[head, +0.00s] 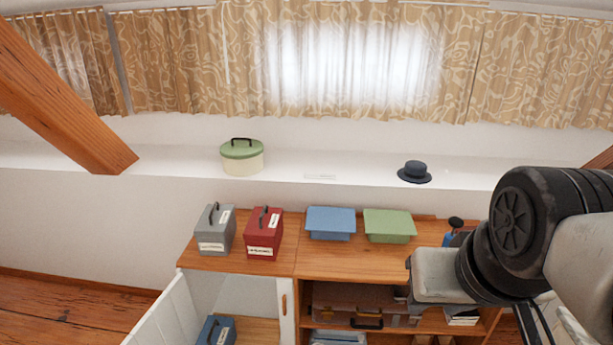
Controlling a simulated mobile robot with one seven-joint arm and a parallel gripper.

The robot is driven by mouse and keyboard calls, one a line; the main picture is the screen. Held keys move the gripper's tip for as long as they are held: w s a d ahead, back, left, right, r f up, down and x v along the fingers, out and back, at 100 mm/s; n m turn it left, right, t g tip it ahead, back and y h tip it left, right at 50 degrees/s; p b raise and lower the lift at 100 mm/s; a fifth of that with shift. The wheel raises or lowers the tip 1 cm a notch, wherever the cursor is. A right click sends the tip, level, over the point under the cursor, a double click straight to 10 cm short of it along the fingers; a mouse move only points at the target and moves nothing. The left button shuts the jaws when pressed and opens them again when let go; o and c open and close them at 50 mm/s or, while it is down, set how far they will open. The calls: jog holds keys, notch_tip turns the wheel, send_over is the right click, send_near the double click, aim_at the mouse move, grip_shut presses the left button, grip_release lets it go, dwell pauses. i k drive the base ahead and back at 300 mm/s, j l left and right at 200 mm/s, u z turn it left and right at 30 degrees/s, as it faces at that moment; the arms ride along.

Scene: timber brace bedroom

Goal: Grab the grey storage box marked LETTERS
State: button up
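A grey storage box (215,230) with a dark top handle and a white label on its front stands upright on the left end of the wooden cabinet top. The label's lettering is too small to read. A similar red box (264,233), also labelled, stands just to its right with a small gap. My gripper (435,284) is at the right, in front of the cabinet's right part and well apart from the grey box. Its fingers are not clear enough to tell whether they are open.
A blue lidded box (331,222) and a green one (390,225) stand right of the red box on the cabinet top (312,262). A white door (165,312) stands open at lower left. A slanted timber brace (65,100) crosses the upper left.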

aim_at(213, 232)
jog(key=u, duration=0.95)
